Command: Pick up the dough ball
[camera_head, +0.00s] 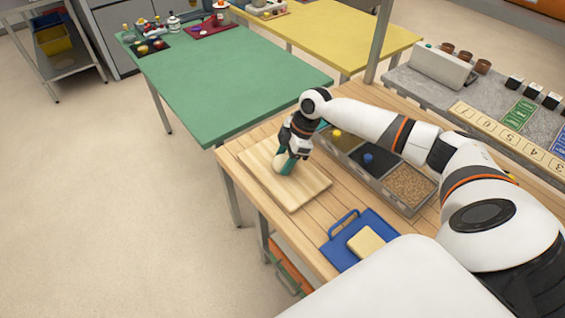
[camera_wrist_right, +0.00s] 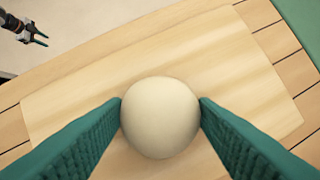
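The dough ball (camera_wrist_right: 160,118) is a pale round ball at a wooden board (camera_wrist_right: 75,105). In the head view the ball (camera_head: 281,163) shows beside the green fingers, over the board (camera_head: 300,193). My right gripper (camera_head: 287,161) points down at it. In the right wrist view its fingers (camera_wrist_right: 160,104) stand on either side of the ball and meet its edges, so it looks shut on the ball. I cannot tell whether the ball still rests on the board. My left gripper (camera_wrist_right: 44,40) shows small at the top left of the wrist view, its fingers apart and empty.
A blue board (camera_head: 348,257) with a pale yellow block (camera_head: 366,242) lies in front. A green table (camera_head: 215,85) is beyond, and a grey counter (camera_head: 485,100) with signs is at the right.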

